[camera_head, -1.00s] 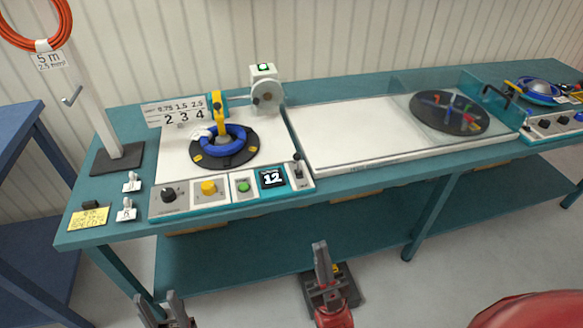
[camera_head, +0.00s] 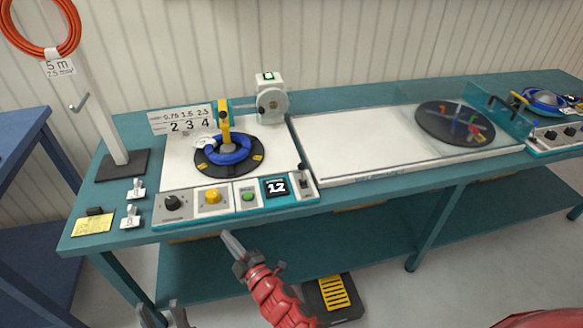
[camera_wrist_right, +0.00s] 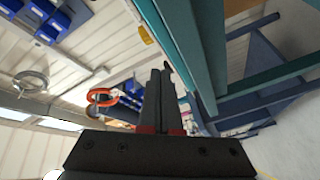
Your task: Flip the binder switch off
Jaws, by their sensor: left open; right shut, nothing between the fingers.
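My right gripper (camera_head: 232,243) is shut and empty, just in front of the bench edge, below and left of the switch. Its closed fingers also show in the right wrist view (camera_wrist_right: 159,98). My left gripper (camera_head: 163,316) is open and empty at the bottom edge.
A blue cable coil (camera_head: 228,149) lies on the black turntable behind the panel. A white box with a grey wheel (camera_head: 271,100) stands behind. A black pedal with a yellow tread (camera_head: 334,293) is on the floor. A post (camera_head: 100,95) holds an orange coil (camera_head: 42,45).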

